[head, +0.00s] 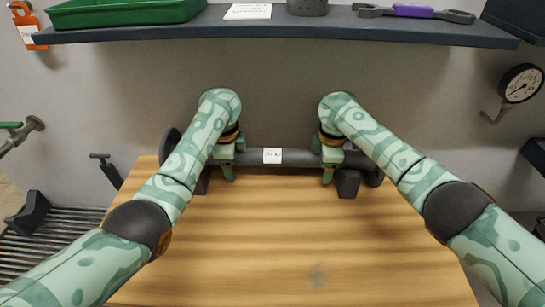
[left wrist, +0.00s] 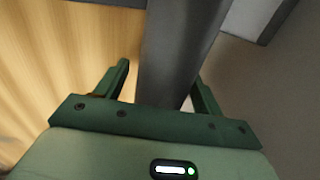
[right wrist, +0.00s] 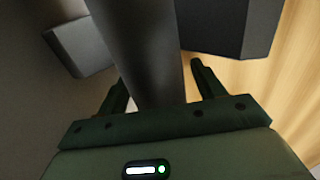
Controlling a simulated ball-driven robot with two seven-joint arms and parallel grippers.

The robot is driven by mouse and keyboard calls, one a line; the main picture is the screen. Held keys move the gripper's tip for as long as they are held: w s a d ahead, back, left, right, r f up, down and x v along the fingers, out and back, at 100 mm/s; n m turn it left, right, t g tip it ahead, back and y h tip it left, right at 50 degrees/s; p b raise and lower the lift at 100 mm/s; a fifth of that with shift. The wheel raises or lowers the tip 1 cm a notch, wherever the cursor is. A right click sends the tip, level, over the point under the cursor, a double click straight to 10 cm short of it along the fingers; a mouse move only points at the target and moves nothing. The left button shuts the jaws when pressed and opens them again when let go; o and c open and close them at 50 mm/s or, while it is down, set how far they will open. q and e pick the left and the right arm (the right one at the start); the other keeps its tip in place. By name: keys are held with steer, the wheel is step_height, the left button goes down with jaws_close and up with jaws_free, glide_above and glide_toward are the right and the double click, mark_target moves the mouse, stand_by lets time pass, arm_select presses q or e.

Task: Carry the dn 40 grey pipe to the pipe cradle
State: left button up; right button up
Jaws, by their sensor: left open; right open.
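The grey pipe (head: 294,158) lies level across the back of the wooden table, with a white label (head: 272,156) at its middle and a dark disc at each end. My left gripper (head: 225,166) is open, with its fingers on either side of the pipe left of the label. The left wrist view shows the pipe (left wrist: 178,52) between those fingers. My right gripper (head: 328,167) is open around the pipe right of the label. The pipe (right wrist: 142,52) also runs between its fingers in the right wrist view. I cannot identify the pipe cradle for certain.
Dark blocks (head: 348,183) stand under the pipe near its ends. The wooden table (head: 285,240) is clear in front. A dark shelf (head: 270,27) with a green tray (head: 125,12) overhangs behind.

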arm_select(q)
steer(key=shift+c, duration=0.3)
arm_select(e)
steer(key=shift+c, duration=0.3)
arm_select(q)
jaws_close()
arm_select(e)
jaws_close()
arm_select(q)
steer(key=shift+r, duration=0.1)
arm_select(e)
steer(key=shift+r, duration=0.1)
